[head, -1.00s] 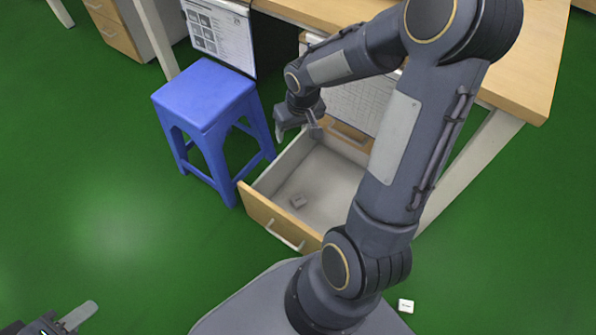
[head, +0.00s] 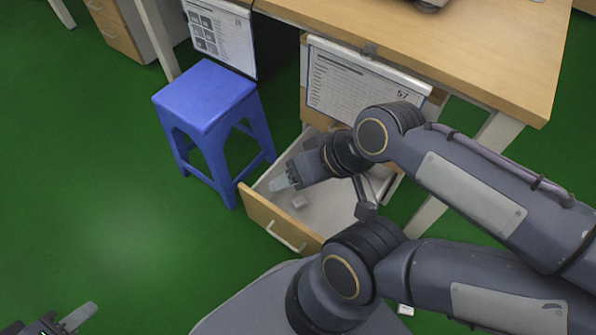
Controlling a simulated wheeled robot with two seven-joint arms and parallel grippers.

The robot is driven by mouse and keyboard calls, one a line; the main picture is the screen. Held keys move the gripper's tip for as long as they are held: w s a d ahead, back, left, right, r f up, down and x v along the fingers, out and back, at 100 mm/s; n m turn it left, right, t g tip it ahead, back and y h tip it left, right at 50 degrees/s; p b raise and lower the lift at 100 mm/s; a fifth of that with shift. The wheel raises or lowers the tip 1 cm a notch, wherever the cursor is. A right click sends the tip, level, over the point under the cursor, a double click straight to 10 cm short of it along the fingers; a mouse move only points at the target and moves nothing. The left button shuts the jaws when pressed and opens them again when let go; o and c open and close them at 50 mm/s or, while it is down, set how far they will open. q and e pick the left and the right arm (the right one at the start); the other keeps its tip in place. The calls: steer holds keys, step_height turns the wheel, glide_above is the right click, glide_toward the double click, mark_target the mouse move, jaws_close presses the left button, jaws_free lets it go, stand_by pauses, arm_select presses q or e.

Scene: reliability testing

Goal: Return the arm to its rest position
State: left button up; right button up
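My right arm reaches in from the right and bends back over the open drawer (head: 262,217). Its gripper (head: 284,178) is above the drawer's left part, with a pale fingertip pointing left; its finger gap is not clear. A small pale block (head: 299,202) lies on the drawer floor just below this gripper, apart from it as far as I can see. My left gripper (head: 72,319) is at the bottom left corner, cut off by the frame edge, with one pale finger showing over the floor. Nothing is seen in it.
A blue stool (head: 205,95) stands left of the drawer, close to its front. The wooden desk (head: 470,50) is above and behind, with printed sheets (head: 350,80) on its front. Floor at left is clear.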

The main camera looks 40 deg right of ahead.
step_height(320, 180, up, 33)
steer(key=p, duration=3.2)
steer(key=shift+p, duration=0.4)
